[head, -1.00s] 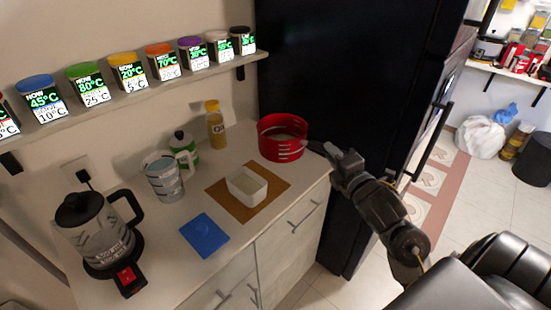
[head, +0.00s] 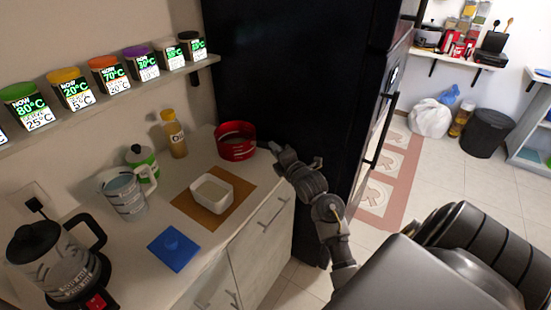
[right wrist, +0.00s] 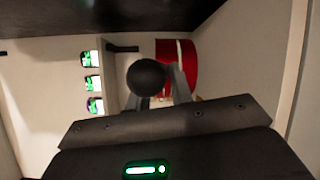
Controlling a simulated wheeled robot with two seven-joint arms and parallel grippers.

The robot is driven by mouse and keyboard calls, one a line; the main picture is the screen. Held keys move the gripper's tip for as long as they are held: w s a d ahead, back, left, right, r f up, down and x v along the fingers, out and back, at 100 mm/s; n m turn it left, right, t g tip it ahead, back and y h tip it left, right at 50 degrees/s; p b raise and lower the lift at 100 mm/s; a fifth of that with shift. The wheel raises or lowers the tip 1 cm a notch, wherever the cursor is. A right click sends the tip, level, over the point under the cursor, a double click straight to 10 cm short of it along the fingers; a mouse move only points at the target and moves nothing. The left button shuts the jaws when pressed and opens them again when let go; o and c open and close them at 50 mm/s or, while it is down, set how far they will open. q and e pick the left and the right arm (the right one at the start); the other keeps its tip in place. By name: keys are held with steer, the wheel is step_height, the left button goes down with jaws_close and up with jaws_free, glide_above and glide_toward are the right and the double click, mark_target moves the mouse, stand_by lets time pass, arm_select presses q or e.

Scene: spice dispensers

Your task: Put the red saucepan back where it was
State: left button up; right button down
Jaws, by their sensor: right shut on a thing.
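The red saucepan (head: 236,147) is at the back right end of the counter (head: 205,250), beside the black fridge. It looks upright; I cannot tell if its base touches the counter. My right gripper (head: 275,149) is at its right side, shut on its handle. In the right wrist view, the dark rounded handle end (right wrist: 147,78) sits between the fingers (right wrist: 162,88), with the red pan wall (right wrist: 177,65) beyond. The pan's inside shows only partly. My left gripper is not in view.
A white bowl (head: 211,208) with pale contents stands on a brown mat (head: 238,200). A spice shelf (head: 150,85) hangs above.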

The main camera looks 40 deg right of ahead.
steer(key=shift+w+d+f, duration=0.1)
steer(key=shift+w+f, duration=0.15)
step_height(320, 180, down, 2)
steer(key=shift+f+p, duration=0.15)
steer(key=shift+p, duration=0.45)
steer(key=shift+f, duration=0.3)
steer(key=shift+f, duration=0.2)
steer(key=c, duration=1.2)
jaws_free()
steer(key=shift+c, duration=0.2)
